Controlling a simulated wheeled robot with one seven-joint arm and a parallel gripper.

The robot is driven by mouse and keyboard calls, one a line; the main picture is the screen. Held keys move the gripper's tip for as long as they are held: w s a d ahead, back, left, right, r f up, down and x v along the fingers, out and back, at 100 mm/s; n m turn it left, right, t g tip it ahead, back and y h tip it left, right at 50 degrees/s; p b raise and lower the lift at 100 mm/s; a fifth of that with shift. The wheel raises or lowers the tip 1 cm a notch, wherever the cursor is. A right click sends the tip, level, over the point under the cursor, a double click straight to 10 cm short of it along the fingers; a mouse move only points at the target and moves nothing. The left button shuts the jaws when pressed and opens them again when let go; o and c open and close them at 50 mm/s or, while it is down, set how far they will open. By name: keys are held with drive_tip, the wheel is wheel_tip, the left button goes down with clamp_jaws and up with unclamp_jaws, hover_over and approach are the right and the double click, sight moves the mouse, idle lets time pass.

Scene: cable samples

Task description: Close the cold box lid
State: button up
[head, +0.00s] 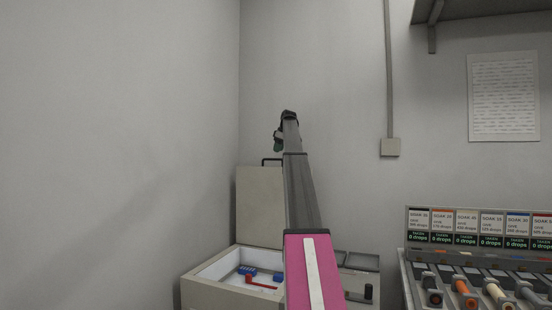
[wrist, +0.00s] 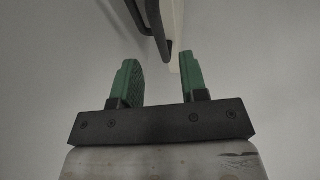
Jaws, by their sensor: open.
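The cold box (head: 215,285) stands at the lower middle of the head view, a cream box with a white inside. Its lid (head: 260,205) stands upright at the back, open, with a dark handle (head: 271,160) on its top edge. My gripper (head: 279,141) is raised above and to the right of the handle in the head view, partly hidden by my arm. In the wrist view my gripper (wrist: 160,82) has two green fingers apart with nothing between them. The dark handle (wrist: 155,25) and the pale lid edge (wrist: 176,40) show just beyond the fingertips.
Blue pieces (head: 247,271) and a red piece (head: 262,284) lie inside the box. A rack with labelled panels and cable samples (head: 478,240) stands at the right. A shelf (head: 480,10) hangs at upper right. Walls stand close at the left and behind.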

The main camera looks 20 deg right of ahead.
drive_tip(key=x, duration=0.5)
drive_tip(key=shift+f, duration=0.1)
